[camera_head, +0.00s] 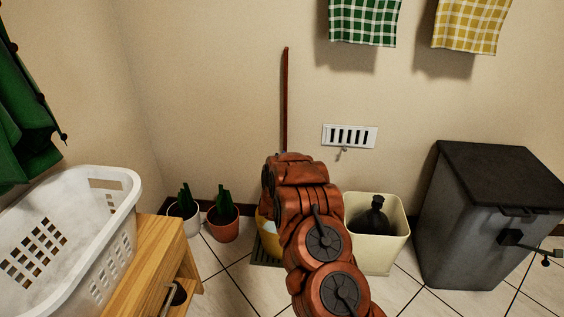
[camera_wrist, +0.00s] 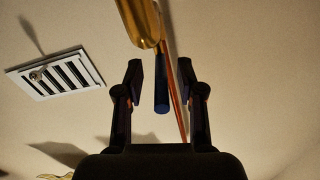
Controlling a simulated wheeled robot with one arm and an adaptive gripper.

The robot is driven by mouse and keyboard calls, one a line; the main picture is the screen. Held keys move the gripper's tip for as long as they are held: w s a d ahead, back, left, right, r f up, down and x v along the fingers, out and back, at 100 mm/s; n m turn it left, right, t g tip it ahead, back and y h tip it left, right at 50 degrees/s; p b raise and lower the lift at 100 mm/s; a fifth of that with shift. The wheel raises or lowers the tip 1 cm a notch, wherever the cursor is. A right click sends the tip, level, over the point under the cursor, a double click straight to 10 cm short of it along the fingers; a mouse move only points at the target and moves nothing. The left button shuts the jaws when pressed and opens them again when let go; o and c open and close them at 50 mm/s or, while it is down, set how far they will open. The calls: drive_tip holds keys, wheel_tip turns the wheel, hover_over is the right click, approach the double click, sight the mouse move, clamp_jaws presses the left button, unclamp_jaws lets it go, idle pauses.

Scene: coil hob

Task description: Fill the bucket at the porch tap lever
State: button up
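In the wrist view my gripper (camera_wrist: 160,75) is open, with a finger on each side of a dark blue cylindrical grip (camera_wrist: 161,98). Gaps show between the grip and both fingers. A brass-coloured rounded part (camera_wrist: 138,18) is beside it at the top; the blue grip looks like the tap lever. In the head view a yellow bucket (camera_head: 264,224) stands on a dark green grate (camera_head: 262,257), mostly hidden behind my arm. My arm also hides the tap and my gripper there. A red pipe (camera_head: 285,100) runs up the wall. No water is visible.
A cream bin (camera_head: 358,262) holding a dark bottle (camera_head: 374,217) stands right of my arm, with a grey lidded bin (camera_head: 465,235) beyond. Potted plants (camera_head: 223,227), a wooden cabinet (camera_head: 145,265) and a white basket (camera_head: 110,240) are left. A white vent (camera_head: 349,136) is on the wall.

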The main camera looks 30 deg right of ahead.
drive_tip(key=v, duration=1.2)
idle(0.4)
drive_tip(key=shift+a, duration=0.1)
drive_tip(key=s+a+r+n+g+y+p, duration=0.3)
drive_tip(key=s+a+r+y+p, duration=0.2)
drive_tip(key=a+r+p, duration=0.6)
drive_tip(key=s+a+r+n+g+y+p, duration=0.25)
drive_tip(key=s+a+r+y+p, duration=0.4)
drive_tip(key=r, duration=0.85)
drive_tip(key=s+r+n+g+p, duration=0.1)
drive_tip(key=s+r+g+p, duration=0.3)
drive_tip(key=s, duration=0.9)
drive_tip(key=s+r+n+g+h+p, duration=0.1)
drive_tip(key=s+r+g+p, duration=0.2)
drive_tip(key=s+r+p, duration=0.6)
drive_tip(key=s+r+n+g+h+p, duration=0.1)
drive_tip(key=s+r+g+p, duration=0.3)
drive_tip(key=s+r, duration=0.8)
drive_tip(key=s+p, duration=0.2)
drive_tip(key=s, duration=0.4)
drive_tip(key=shift+s+d+r+g, duration=0.2)
drive_tip(key=shift+d+r+g, duration=0.05)
drive_tip(key=shift+r+g, duration=0.1)
